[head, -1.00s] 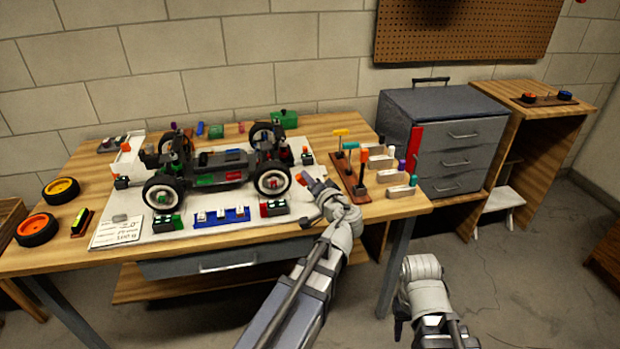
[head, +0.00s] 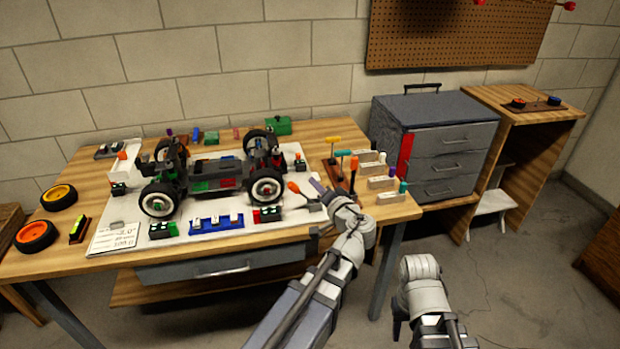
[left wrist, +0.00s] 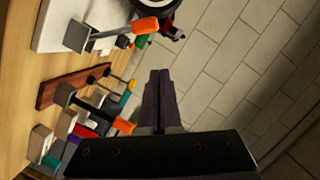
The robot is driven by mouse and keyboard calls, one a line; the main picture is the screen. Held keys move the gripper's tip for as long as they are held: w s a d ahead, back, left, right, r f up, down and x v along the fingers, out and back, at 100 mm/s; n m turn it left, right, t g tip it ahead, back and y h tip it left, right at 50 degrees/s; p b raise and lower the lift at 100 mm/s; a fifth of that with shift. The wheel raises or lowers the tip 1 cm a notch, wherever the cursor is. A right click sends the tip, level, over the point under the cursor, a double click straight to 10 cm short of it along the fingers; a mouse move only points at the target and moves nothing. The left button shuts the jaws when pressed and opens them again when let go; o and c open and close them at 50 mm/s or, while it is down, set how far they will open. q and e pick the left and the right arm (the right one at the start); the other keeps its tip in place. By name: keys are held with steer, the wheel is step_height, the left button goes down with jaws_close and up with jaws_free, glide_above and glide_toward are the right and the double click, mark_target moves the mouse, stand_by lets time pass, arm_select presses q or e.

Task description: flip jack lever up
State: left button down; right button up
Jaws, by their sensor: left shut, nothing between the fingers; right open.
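The jack lever (head: 300,191) has an orange handle and a thin shaft, near the right front corner of the white mat. In the head view it slants up to the left. In the left wrist view its orange handle (left wrist: 145,25) is upper middle, its shaft running to a grey block (left wrist: 77,36). My left gripper (head: 316,184) is shut and empty, just right of the handle; its fingers (left wrist: 159,75) appear apart from the lever. The lever's base is partly hidden in the head view. My right gripper (head: 397,325) hangs low, off the bench, open and partly hidden.
The car chassis (head: 215,178) stands on the white mat (head: 118,210) left of the lever. A wooden rack of coloured drivers (head: 330,170) and several small blocks (head: 383,183) sit just right. A grey drawer cabinet (head: 440,140) stands farther right.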

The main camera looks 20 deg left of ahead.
arm_select(q)
steer(key=v, duration=0.5)
steer(key=shift+d, duration=0.15)
steer(key=s+d+f+g+h, duration=0.2)
steer(key=s+f+g, duration=0.15)
steer(key=f, duration=0.25)
steer(key=s+d+f+g+h, duration=0.2)
steer(key=s+f+g+h, duration=0.15)
steer(key=f, duration=0.25)
steer(key=s+d+f+m+g+h, duration=0.1)
steer(key=s+d+f+g+h, duration=0.15)
steer(key=s+d, duration=0.3)
steer(key=s+d+f+m+g+h, duration=0.1)
steer(key=s+d+f+g+h, duration=0.1)
steer(key=s+d+f, duration=0.3)
step_height(320, 180, up, 16)
steer(key=s+p, duration=0.1)
steer(key=p, duration=1.4)
steer(key=shift+d+h+p, duration=0.25)
steer(key=shift+h+p, duration=0.05)
steer(key=shift+p, duration=0.1)
